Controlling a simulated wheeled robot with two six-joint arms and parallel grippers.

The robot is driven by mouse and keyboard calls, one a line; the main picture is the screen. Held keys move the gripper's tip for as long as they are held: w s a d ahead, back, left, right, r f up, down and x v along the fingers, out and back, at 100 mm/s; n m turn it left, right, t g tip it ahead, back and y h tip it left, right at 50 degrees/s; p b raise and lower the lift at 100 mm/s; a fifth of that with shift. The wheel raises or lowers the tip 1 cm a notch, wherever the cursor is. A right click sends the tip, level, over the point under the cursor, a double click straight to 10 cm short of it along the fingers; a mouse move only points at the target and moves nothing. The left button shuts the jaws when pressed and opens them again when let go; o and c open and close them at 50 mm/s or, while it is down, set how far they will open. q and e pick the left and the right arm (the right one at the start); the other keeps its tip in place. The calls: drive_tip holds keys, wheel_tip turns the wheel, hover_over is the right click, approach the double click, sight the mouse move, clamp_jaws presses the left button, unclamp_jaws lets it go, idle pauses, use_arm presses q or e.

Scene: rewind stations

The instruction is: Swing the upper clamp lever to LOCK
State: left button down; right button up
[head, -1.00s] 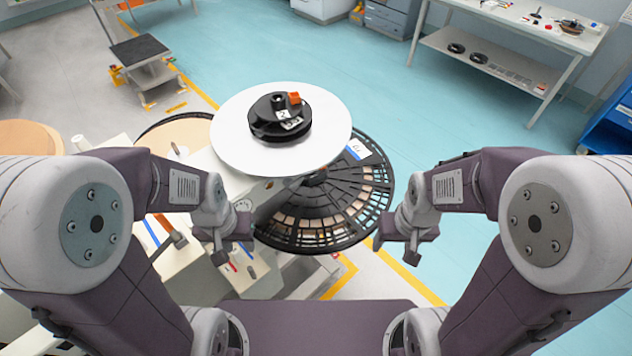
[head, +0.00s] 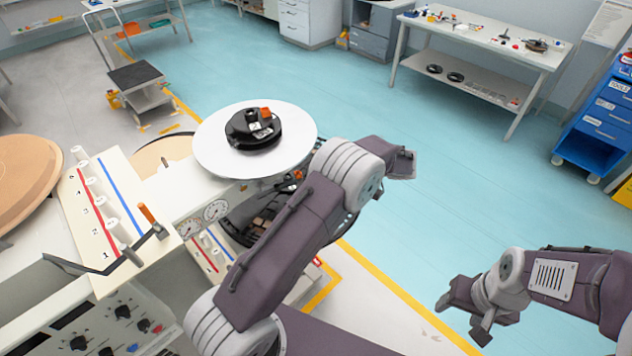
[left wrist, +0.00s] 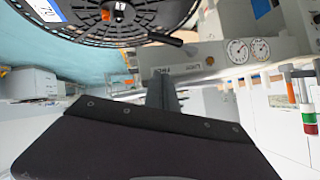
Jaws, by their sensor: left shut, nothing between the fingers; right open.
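The upper clamp shows in the head view as a round black hub (head: 253,130) with an orange tab (head: 265,113), on top of a white disc (head: 215,150). I cannot make out its lever or its setting. My left gripper (head: 403,165) is to the right of the disc, apart from it. It is shut and empty; its dark fingers (left wrist: 163,92) also show in the left wrist view. There, a black lever (left wrist: 165,38) sticks out beside a slotted black reel (left wrist: 95,28), beyond the fingers. My right gripper (head: 481,332) is open and empty over the floor at lower right.
A machine panel (head: 125,205) with white pegs and an orange-tipped crank (head: 150,218) stands left. Gauges (head: 203,218) sit below the disc; they also show in the left wrist view (left wrist: 248,50). A blue cabinet (head: 600,125) and workbench (head: 480,55) stand far off.

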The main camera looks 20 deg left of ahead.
use_arm(q)
drive_tip(key=shift+a, duration=0.1)
drive_tip(key=p, duration=0.4)
hover_over(294, 179)
drive_tip(key=s+d, duration=0.2)
drive_tip(key=d, duration=0.1)
wheel_tip(294, 179, down, 5)
drive_tip(key=shift+s+a+f+p, duration=0.1)
drive_tip(key=shift+a+f+p, duration=0.2)
drive_tip(key=shift+f, duration=0.35)
drive_tip(key=shift+s+a+f+p, duration=0.1)
drive_tip(key=shift+a+f+p, duration=0.2)
drive_tip(key=shift+f, duration=0.4)
drive_tip(key=shift+a+f+p, duration=0.15)
drive_tip(key=shift+f+p, duration=0.2)
drive_tip(key=shift+f, duration=0.3)
